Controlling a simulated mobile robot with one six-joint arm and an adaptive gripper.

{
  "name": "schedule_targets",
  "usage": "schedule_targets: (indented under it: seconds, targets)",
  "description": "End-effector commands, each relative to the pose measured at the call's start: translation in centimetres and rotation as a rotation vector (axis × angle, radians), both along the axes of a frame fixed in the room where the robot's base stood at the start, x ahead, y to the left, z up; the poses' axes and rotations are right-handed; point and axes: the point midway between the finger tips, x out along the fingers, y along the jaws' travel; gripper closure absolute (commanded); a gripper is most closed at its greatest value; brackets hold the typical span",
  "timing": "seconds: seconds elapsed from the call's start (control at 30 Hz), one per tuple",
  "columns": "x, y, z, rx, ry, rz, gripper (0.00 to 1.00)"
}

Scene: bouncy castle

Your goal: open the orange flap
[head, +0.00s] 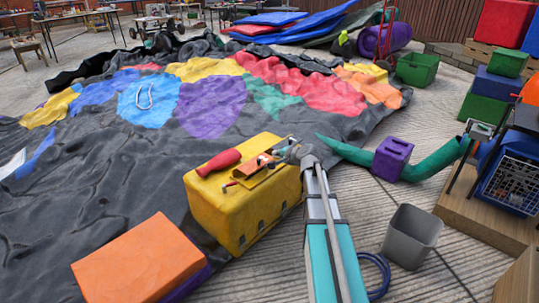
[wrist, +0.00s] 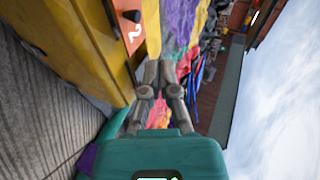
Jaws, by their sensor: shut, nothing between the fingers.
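A small orange flap (head: 253,165) is on top of the yellow box (head: 222,212) in the head view, close to a red-handled object. My gripper (head: 291,152) is at the right end of the box top, just right of the flap. Its grey fingers (wrist: 158,72) are shut and empty. I cannot tell whether they touch the flap.
The red-handled object (head: 218,162) lies on the box top. An orange block (head: 138,258) stands at front left, a grey bin (head: 411,237) to the right. The crumpled multicoloured castle sheet (head: 95,160) spreads behind and left.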

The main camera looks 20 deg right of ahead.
Motion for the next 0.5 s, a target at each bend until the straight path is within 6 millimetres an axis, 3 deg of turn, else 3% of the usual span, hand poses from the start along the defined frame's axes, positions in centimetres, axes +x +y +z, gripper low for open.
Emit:
schedule_targets:
  seconds: [0.5]
  targets:
    - [5.8,1.7,-3.1,-0.001,0.000,0.003,1.00]
